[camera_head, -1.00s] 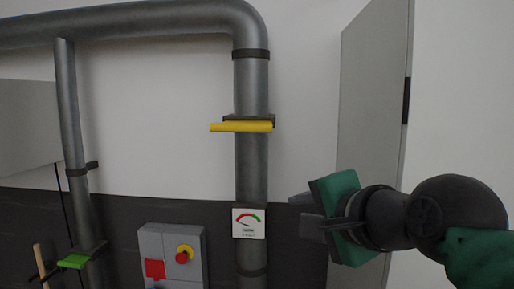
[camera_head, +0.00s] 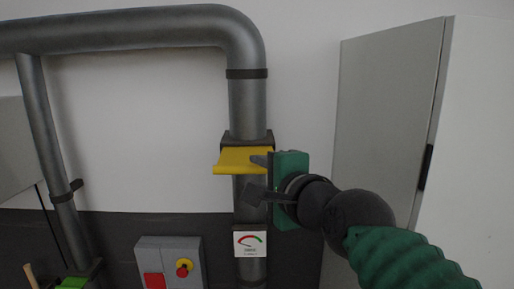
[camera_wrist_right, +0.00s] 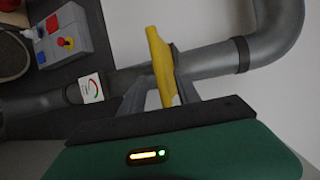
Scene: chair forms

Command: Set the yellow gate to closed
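The yellow gate (camera_head: 238,161) is a flat plate with a lipped front edge, sticking out from a dark bracket on the vertical grey pipe. My right gripper (camera_head: 256,177) is at its right end, with the fingers apart. In the head view the upper finger overlaps the gate's right part and the lower finger is below it. In the right wrist view the yellow gate (camera_wrist_right: 161,66) shows between the two spread fingers of the right gripper (camera_wrist_right: 160,92), nearer the right-hand one. I cannot tell whether they touch. My left gripper is out of view.
A gauge (camera_head: 250,243) is on the pipe below the gate. A grey box (camera_head: 170,262) with red and yellow controls is at lower left. A green gate (camera_head: 72,284) is at the bottom left. A grey cabinet (camera_head: 385,120) stands right of the pipe.

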